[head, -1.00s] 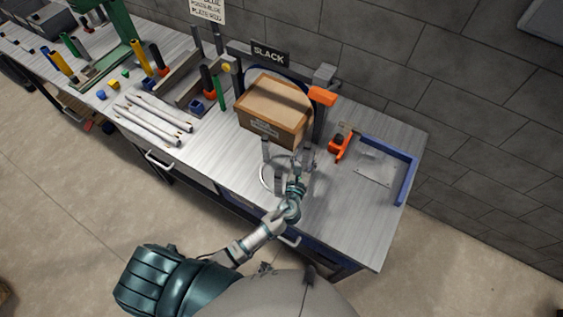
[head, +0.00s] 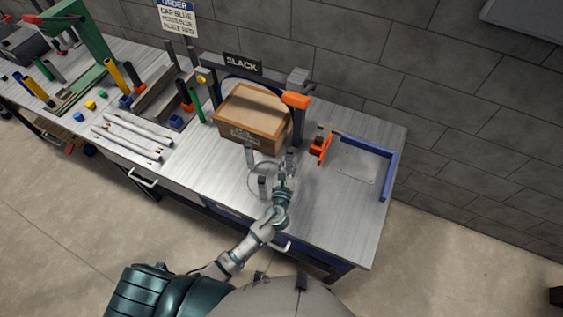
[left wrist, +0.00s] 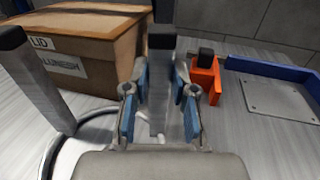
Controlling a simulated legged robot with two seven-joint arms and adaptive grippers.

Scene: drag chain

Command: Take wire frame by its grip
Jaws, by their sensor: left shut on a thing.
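The wire frame (head: 251,181) is a thin metal ring with several upright grey posts, standing on the bench in front of the cardboard box. It also shows in the left wrist view as a curved ring (left wrist: 47,152) at the lower left. My left gripper (head: 287,166) is at the right side of the ring. In the left wrist view its blue-padded fingers (left wrist: 160,105) are on either side of an upright grey post, the grip (left wrist: 160,72), and shut on it. The post's lower end is partly hidden by the gripper. My right gripper is not in view.
The cardboard box (head: 252,118) stands close behind the frame. An orange tool (head: 320,146) and a blue corner rail (head: 388,174) lie to the right. White tubes (head: 128,140) lie at the left. The bench front (head: 318,228) right of my gripper is clear.

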